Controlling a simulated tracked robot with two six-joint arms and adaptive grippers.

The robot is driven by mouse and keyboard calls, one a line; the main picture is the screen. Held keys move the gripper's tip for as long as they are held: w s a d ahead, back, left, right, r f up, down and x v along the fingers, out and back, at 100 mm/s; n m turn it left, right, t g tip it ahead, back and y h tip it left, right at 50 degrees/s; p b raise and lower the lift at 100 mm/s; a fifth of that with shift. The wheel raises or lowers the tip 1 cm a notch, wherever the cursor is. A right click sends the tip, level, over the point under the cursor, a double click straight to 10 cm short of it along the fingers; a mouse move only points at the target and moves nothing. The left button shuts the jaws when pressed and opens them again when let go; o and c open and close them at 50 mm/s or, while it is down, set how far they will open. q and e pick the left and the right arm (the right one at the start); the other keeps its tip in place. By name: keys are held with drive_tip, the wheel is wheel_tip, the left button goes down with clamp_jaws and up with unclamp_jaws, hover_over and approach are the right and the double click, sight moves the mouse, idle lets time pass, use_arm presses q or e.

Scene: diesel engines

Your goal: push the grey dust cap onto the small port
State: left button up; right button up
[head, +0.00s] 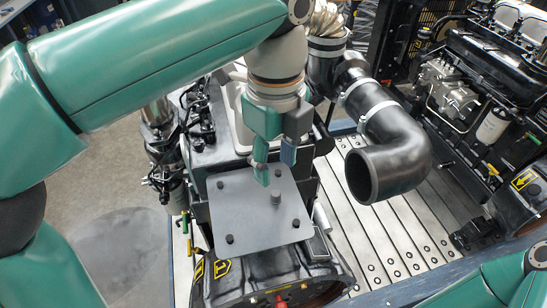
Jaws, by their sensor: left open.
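My left gripper (274,164) points down over the far part of a flat grey plate (253,222). It is open, and I see nothing between its fingers. A short grey cylinder (276,198) stands upright on the plate, just below the fingertips in the picture and apart from them. I cannot tell whether it is the dust cap, the small port, or one on the other. No other grey cap or port stands out on the plate. My right gripper is out of the picture; only part of my right arm shows at the lower right.
Small black studs (229,239) sit near the plate's corners. A thick black elbow hose (392,150) with metal clamps hangs close to the right of my left gripper. A second engine (480,90) stands at the right. The slatted deck (385,235) between them is mostly clear.

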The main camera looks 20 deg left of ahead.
sight(276, 193)
use_arm(q)
wheel_tip(276, 193, down, 3)
drive_tip(key=shift+w+b, duration=0.15)
drive_tip(key=shift+b, duration=0.9)
drive_tip(key=shift+f+b, duration=1.35)
drive_tip(key=shift+f, duration=0.6)
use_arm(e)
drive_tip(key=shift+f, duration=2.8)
use_arm(q)
drive_tip(key=shift+r+p, duration=0.1)
drive_tip(key=shift+p, duration=0.2)
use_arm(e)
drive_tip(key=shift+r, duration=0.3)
use_arm(q)
drive_tip(key=shift+c, duration=0.4)
clamp_jaws()
wheel_tip(276, 193, up, 5)
drive_tip(key=p, duration=0.5)
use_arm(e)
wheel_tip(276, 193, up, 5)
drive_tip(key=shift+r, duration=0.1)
